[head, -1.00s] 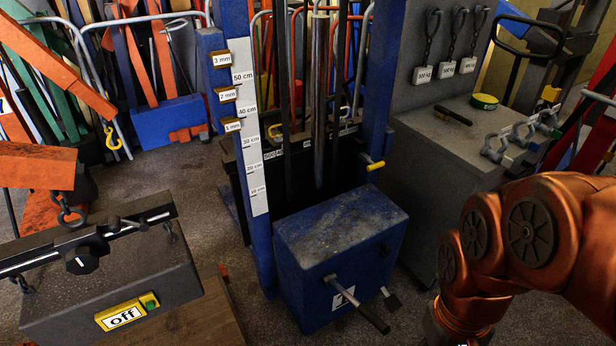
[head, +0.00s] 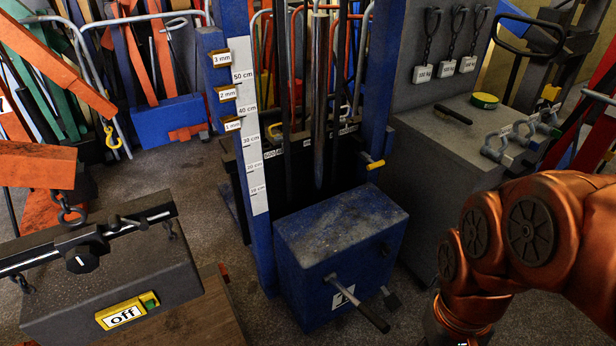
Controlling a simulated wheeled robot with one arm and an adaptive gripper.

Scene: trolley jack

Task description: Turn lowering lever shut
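The blue trolley jack (head: 340,245) stands upright in the middle of the head view. A metal lever with a dark grip (head: 372,317) sticks out from the front of its box and slants down to the right. A small lever with a yellow tip (head: 375,165) sticks out at the right of the mast. A dark pedal (head: 391,300) sits low at the box's right side. I cannot tell for sure which of these is the lowering lever. My copper-coloured arm shows at the lower right, apart from the jack. My gripper is out of the picture.
A grey cabinet (head: 440,175) stands right of the jack, with shackles and a green-yellow tape roll (head: 484,101) on top. Some bare floor (head: 190,215) shows left of the jack.

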